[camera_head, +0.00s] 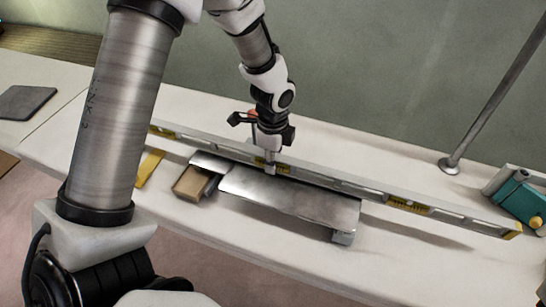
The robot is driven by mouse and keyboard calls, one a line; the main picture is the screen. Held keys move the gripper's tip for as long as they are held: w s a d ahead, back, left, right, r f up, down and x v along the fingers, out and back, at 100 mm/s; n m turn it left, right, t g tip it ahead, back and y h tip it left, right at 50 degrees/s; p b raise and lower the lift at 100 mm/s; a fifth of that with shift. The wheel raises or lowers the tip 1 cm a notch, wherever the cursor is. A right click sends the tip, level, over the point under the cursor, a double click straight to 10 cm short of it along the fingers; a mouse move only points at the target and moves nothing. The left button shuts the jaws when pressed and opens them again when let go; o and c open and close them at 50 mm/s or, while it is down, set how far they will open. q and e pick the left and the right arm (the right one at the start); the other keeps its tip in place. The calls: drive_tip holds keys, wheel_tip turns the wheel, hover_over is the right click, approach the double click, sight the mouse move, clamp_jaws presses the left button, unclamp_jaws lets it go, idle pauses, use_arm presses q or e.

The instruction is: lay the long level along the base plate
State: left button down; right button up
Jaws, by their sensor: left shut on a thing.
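The long level (330,180) is a silver bar with yellow parts and a yellow right end. It runs slantwise across the bench, from behind my arm link at the left toward the lower right. My left gripper (270,164) points down and is shut on the level near its middle. The base plate (290,198) is a flat grey metal plate in front of the level, with a block under its right end. The level passes along the plate's back edge; whether it touches the plate I cannot tell. My right gripper is not in view.
A wooden block (190,183) and a yellow strip (150,167) lie left of the plate. A teal tool (518,200) stands near the level's right end. A metal post (490,105) rises from the bench behind. A dark pad (26,102) lies far left. The bench front is clear.

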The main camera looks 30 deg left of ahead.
use_arm(q)
drive_tip(key=shift+f, duration=0.1)
drive_tip(key=c, duration=0.9)
unclamp_jaws()
drive_tip(key=shift+o, duration=0.2)
wheel_tip(320, 180, up, 12)
drive_tip(key=shift+r, duration=0.1)
drive_tip(key=shift+s, duration=0.1)
